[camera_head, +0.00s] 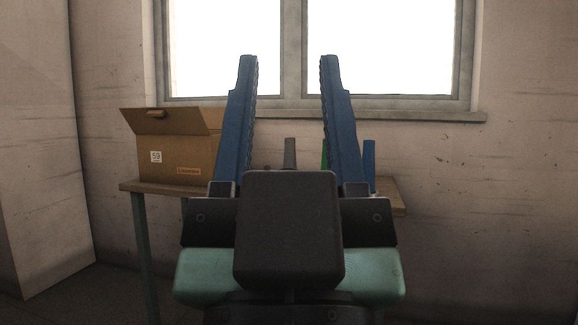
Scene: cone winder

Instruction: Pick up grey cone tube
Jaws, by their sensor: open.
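A grey cone tube (290,153) stands upright on the table (391,197) below the window. Only its upper part shows; my gripper's body hides the rest. My gripper (288,62) is open, with its two blue fingers spread wide and pointing up in the picture. The tube appears between the fingers in the picture, close to the middle of the gap. Nothing is held, and I see no contact with the tube. How far the fingertips are from it in depth I cannot tell.
A green cone tube (324,153) is mostly hidden behind my right finger. A blue cone tube (369,160) stands further right. An open cardboard box (177,158) sits at the table's left end. The wall and window sill (420,115) are close behind the table.

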